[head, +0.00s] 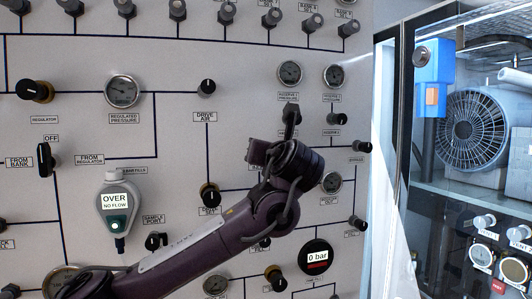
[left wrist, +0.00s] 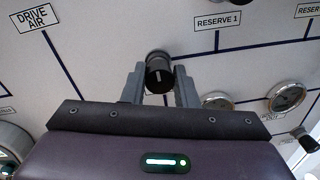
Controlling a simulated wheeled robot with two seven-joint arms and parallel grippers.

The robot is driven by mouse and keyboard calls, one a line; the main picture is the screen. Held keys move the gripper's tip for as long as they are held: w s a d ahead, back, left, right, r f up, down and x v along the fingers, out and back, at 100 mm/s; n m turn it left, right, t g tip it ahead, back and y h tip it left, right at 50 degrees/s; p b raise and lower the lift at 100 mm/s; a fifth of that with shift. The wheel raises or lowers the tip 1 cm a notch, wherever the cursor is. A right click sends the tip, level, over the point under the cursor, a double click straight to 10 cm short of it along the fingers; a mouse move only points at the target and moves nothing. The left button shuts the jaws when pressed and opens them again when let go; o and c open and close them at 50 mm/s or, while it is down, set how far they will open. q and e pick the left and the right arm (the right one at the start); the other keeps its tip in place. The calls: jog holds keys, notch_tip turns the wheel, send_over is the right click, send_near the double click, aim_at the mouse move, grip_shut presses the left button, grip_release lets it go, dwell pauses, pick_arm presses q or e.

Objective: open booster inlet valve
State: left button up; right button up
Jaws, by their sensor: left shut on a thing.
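In the left wrist view a black round knob (left wrist: 159,68) with a pale mark on its face stands out from the panel. It is right of the DRIVE AIR label and below the RESERVE 1 label. My left gripper (left wrist: 160,90) has its two grey fingers on either side of the knob, closed on it. In the head view my left arm reaches up from the bottom, and its dark wrist (head: 290,165) hides the knob and the fingers. I see no booster inlet label; the knob's own label is hidden. My right gripper is not in view.
The light panel (head: 180,60) carries several knobs and gauges, including the drive air knob (head: 206,87) and the regulated pressure gauge (head: 123,91). A digital gauge (head: 317,257) below my wrist reads 0 bar. A glass-fronted cabinet (head: 460,180) with a fan stands at right.

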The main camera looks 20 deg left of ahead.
pick_arm(q)
jog(key=shift+f+n+g+y+b, duration=0.15)
jog(key=shift+n+y+b, duration=0.15)
jog(key=shift+n+b, duration=3.9)
jog(key=shift+f+n+g+y+b, duration=0.2)
jog(key=shift+n+b, duration=1.25)
jog(key=shift+n, duration=5.35)
jog(key=shift+f+n+g+y+b, duration=0.1)
jog(key=shift+n+y+b, duration=0.3)
jog(key=shift+n+b, duration=3.8)
jog(key=n+p, duration=0.2)
jog(key=shift+n+p, duration=0.35)
jog(key=shift+n, duration=0.05)
jog(key=o, duration=1)
jog(key=shift+r, duration=0.15)
